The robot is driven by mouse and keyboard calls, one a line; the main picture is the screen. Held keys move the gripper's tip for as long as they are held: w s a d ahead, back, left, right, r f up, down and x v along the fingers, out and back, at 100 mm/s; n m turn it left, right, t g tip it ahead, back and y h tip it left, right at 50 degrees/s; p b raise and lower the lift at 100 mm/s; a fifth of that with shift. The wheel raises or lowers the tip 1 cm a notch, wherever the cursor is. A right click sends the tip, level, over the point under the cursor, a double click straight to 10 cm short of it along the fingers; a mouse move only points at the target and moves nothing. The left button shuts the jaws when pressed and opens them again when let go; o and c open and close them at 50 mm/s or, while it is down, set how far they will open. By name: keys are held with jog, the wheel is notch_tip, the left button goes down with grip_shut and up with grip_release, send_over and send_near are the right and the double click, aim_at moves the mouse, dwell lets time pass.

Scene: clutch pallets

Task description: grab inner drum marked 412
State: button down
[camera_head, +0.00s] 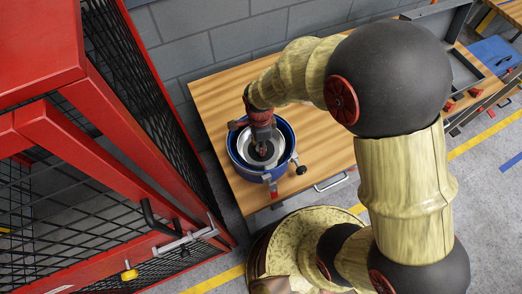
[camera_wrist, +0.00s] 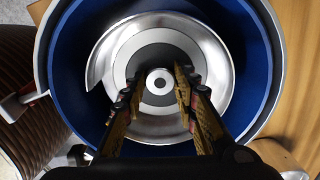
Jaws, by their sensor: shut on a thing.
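The inner drum (camera_head: 247,146) is a shiny silver bowl-like part with a dark ring and a pale centre hub. It sits inside a round blue housing (camera_head: 235,163) on the wooden bench. In the wrist view the drum (camera_wrist: 216,65) lies within the blue wall of the housing (camera_wrist: 258,62). My gripper (camera_head: 262,150) points down into the housing. In the wrist view my gripper's fingertips (camera_wrist: 162,84) stand on either side of the centre hub, shut on the drum's middle. No 412 marking can be read in either view.
The wooden bench (camera_head: 218,92) stands against a grey block wall (camera_head: 225,40). A red mesh cage (camera_head: 120,75) rises close at the left. Black-knobbed clamps (camera_head: 301,170) stick out from the housing. Bare bench top lies right of the housing.

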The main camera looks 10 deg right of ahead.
jog(key=shift+w+r, duration=0.15)
